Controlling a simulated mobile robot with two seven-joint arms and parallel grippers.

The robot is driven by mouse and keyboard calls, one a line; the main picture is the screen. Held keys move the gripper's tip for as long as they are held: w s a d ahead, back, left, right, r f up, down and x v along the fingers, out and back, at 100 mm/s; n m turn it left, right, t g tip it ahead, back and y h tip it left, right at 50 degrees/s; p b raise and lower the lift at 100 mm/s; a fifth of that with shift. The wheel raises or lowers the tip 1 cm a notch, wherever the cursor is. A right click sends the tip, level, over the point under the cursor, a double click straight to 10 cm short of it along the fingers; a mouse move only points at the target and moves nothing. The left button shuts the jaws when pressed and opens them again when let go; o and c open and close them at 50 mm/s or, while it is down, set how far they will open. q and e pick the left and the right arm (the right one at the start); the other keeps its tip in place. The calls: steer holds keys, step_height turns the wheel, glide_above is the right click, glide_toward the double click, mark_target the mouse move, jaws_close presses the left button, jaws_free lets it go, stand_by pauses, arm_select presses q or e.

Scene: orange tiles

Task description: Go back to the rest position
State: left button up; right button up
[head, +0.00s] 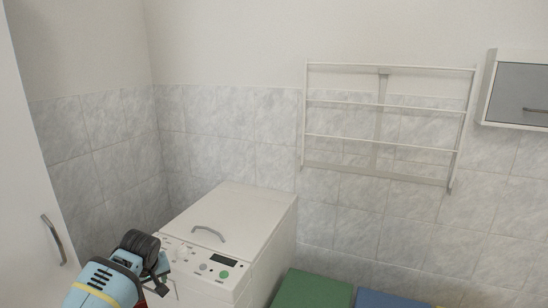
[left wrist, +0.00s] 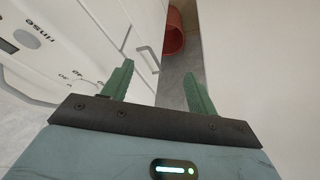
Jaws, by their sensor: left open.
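My left gripper (head: 160,282) is at the lower left of the head view, in front of the white top-loading washing machine (head: 240,215) and its control panel. In the left wrist view its two green fingers (left wrist: 158,90) are spread apart with nothing between them. The washing machine's panel with dials and lettering (left wrist: 45,45) shows at the left of that view. My right gripper does not show in either view.
A white cabinet door with a grey handle (head: 53,240) stands at the left. A wall drying rack (head: 385,135) hangs on the tiled wall. Green (head: 312,290) and blue (head: 385,300) boxes stand right of the machine. A red round container (left wrist: 174,32) lies beyond the fingers.

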arm_select(q)
steer(key=s+d+f+m+t+h, duration=0.1)
steer(key=s+d+f+m+h, duration=0.15)
steer(key=s+d+f, duration=0.55)
steer(key=s+d+f+m+t+h, duration=0.1)
steer(key=s+d+f+m+t, duration=0.2)
steer(key=s+f, duration=0.8)
steer(key=s+d+m+t, duration=0.1)
steer(key=s+m, duration=0.1)
steer(key=s, duration=0.9)
steer(key=s+d+m, duration=0.1)
steer(key=s, duration=1)
steer(key=shift+d+r+m+t+h, duration=0.25)
steer(key=shift+m+t+h, duration=0.1)
steer(key=shift+t+h, duration=0.1)
steer(key=shift+w, duration=0.1)
